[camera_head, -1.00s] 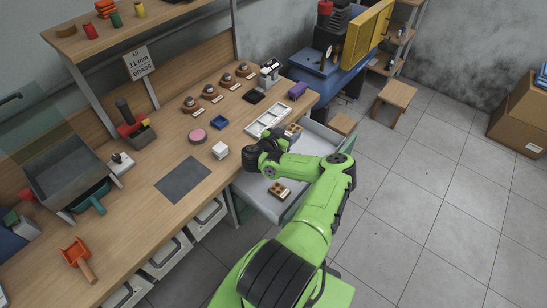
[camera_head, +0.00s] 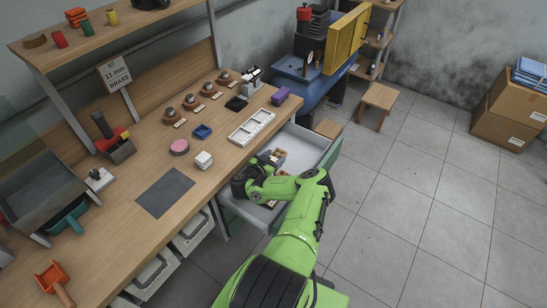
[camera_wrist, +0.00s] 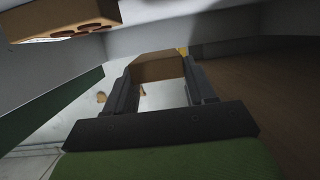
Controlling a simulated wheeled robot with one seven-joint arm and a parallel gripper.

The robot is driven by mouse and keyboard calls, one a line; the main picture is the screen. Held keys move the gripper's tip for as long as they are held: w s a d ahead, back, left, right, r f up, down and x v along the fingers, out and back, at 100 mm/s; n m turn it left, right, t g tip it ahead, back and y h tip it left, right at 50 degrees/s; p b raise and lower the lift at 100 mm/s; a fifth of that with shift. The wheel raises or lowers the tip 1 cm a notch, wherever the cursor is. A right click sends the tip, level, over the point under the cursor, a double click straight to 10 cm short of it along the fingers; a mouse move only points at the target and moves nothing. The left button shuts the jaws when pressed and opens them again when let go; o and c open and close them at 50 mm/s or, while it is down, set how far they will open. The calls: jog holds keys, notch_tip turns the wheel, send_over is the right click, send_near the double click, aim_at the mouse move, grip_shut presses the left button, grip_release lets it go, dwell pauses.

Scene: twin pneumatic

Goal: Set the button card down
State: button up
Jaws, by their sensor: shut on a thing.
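My gripper (camera_wrist: 160,92) is shut on a brown button card (camera_wrist: 157,67), which sits between the two dark fingers in the wrist view. In the head view my gripper (camera_head: 244,182) is at the open drawer (camera_head: 318,146), beside the workbench front. The held card is largely hidden there by my arm. Another brown card (camera_head: 278,155) lies in the drawer, and one with round holes shows at the upper left of the wrist view (camera_wrist: 65,20). A further card (camera_head: 270,203) is partly hidden behind my arm. Contact below the held card cannot be told.
Floor right of the drawer is clear.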

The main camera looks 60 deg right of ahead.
jog(key=shift+f, duration=0.2)
jog(key=o, duration=0.8)
jog(key=shift+o, duration=0.2)
jog(key=shift+r, duration=0.15)
jog(key=r+p+v, duration=0.1)
jog(key=v, duration=0.6)
jog(key=shift+a+p, duration=0.25)
jog(key=shift+p, duration=0.1)
